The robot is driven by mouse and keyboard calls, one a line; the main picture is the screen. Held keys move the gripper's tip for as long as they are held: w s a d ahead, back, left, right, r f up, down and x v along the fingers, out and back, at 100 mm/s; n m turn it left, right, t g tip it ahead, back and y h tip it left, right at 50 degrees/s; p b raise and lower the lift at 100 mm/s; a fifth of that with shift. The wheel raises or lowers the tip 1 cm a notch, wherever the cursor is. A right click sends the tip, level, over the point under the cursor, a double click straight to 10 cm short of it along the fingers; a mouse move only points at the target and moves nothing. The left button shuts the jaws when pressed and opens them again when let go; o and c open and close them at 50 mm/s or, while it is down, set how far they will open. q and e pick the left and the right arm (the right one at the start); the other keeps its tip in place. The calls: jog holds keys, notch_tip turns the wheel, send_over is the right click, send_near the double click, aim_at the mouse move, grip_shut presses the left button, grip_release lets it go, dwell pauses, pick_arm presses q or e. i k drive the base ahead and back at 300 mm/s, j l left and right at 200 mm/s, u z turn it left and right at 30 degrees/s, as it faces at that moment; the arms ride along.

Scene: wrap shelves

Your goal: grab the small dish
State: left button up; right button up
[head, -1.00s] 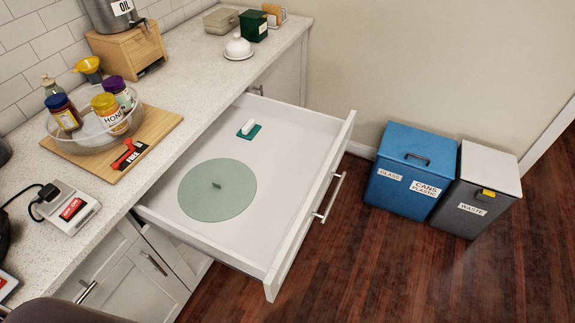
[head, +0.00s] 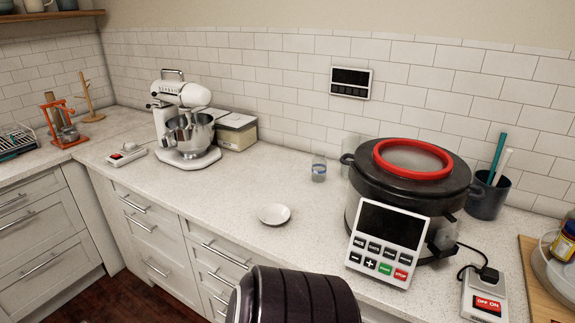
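A small, shallow white dish (head: 274,214) rests upright on the speckled light counter in the head view, near the counter's front edge. It looks empty, and nothing touches it. Neither of my grippers shows in this view. A dark ribbed rounded shape, which seems to be part of my own arm, fills the bottom middle in front of the counter.
A large dark cooker (head: 408,195) with a red ring and a button panel stands right of the dish. A glass (head: 319,167) stands behind it. A white stand mixer (head: 184,125) is at the left. The counter around the dish is clear.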

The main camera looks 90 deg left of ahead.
aim_at(274, 214)
jog(key=u, duration=2.85)
